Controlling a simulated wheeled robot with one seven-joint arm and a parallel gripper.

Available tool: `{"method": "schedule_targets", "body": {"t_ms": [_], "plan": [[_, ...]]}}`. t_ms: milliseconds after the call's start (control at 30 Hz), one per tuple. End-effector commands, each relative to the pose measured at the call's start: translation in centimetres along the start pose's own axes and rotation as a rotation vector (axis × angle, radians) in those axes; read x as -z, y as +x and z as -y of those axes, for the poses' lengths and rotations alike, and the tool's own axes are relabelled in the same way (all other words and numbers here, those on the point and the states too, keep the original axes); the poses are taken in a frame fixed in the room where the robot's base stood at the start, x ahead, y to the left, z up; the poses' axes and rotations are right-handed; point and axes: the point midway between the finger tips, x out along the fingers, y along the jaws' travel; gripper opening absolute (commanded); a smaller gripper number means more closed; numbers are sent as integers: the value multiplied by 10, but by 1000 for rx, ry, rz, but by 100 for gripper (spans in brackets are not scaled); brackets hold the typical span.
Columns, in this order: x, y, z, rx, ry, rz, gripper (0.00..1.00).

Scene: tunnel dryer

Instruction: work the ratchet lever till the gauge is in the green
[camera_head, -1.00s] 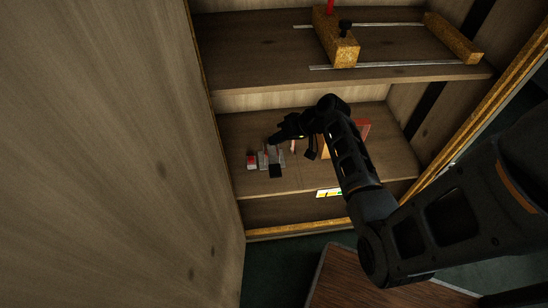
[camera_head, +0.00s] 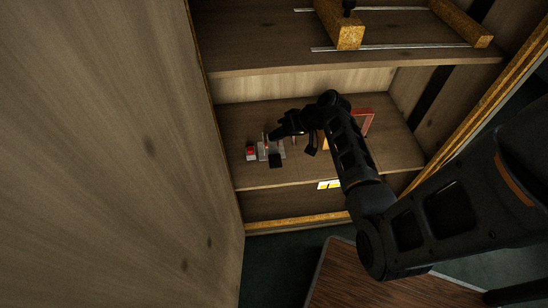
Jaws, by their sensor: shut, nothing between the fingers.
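A small grey mechanism (camera_head: 264,153) stands on the lower shelf, with a black block (camera_head: 275,161) at its front. I cannot make out which part of it is the ratchet lever. My gripper (camera_head: 272,137) is shut and empty, just above and behind the mechanism. I cannot tell whether the fingertips touch it. A bright white and yellow strip (camera_head: 329,184), perhaps the gauge, is on the front below the shelf. Its reading is too small to tell. My arm passes over the right part of the shelf.
A red and white block (camera_head: 251,153) sits left of the mechanism. A red frame (camera_head: 369,122) stands partly behind my arm. An upper shelf (camera_head: 270,54) carries a yellowish clamp (camera_head: 350,38) on metal rails. A large wooden panel (camera_head: 110,150) closes off the left. A brown wooden top (camera_head: 350,280) is below.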

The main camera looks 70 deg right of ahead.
Motion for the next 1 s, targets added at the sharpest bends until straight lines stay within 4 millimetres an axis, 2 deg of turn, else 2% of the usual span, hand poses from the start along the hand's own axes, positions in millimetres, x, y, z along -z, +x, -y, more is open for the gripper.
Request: {"method": "schedule_targets", "body": {"t_ms": [33, 100, 300, 1000], "plan": [[-7, 10, -8, 0, 1, 0, 0], [-12, 17, -12, 0, 0, 0, 0], [-20, 29, -21, 0, 0, -1, 0], [-22, 31, -22, 0, 0, -1, 0]]}}
